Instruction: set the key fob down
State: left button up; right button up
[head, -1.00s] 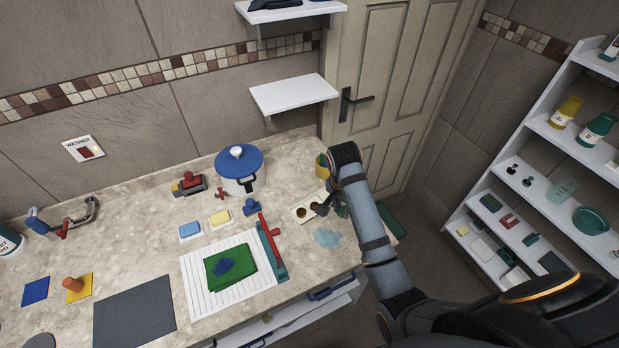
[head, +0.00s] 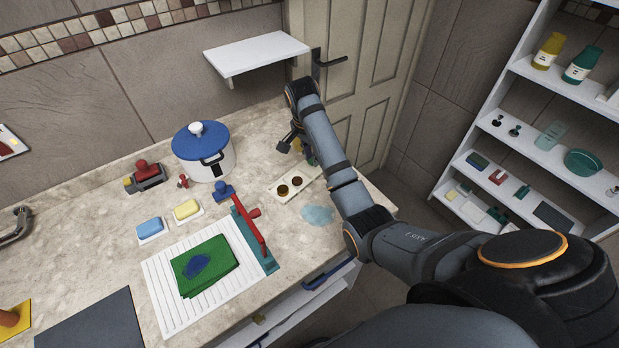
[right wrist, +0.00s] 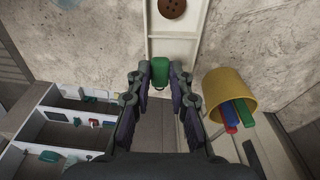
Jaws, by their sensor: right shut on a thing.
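My right gripper (head: 290,144) is at the far end of the counter, beyond the cream tray (head: 287,196). In the right wrist view the gripper (right wrist: 160,80) is shut on a small green key fob (right wrist: 160,71). The fob overlaps the end compartment of the tray (right wrist: 173,48) there; I cannot tell its height above it. A brown round piece (right wrist: 172,8) lies in the neighbouring compartment, and two such pieces show in the head view. My left gripper is not in view.
A yellow cup (right wrist: 232,88) with coloured sticks stands close beside the gripper. A blue-lidded pot (head: 206,155), a red-handled tool (head: 249,232) and a ribbed white mat (head: 160,270) with green cloth are on the counter. A white shelf (head: 256,55) hangs above.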

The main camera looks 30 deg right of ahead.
aim_at(311, 170)
jog(key=shift+w+d+f, duration=0.15)
jog(key=shift+w+f, duration=0.2)
jog(key=shift+f, duration=0.1)
jog(key=shift+w+f+p, duration=0.25)
jog(key=shift+w+p, duration=0.05)
jog(key=shift+p, duration=0.2)
jog(key=shift+w+f, duration=0.25)
jog(key=shift+f, duration=0.05)
notch_tip(311, 170, down, 3)
jog(key=shift+f, duration=0.1)
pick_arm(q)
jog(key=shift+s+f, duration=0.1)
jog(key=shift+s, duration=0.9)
pick_arm(e)
jog(key=shift+f, duration=0.1)
jog(key=shift+f, duration=0.1)
jog(key=o, duration=0.5)
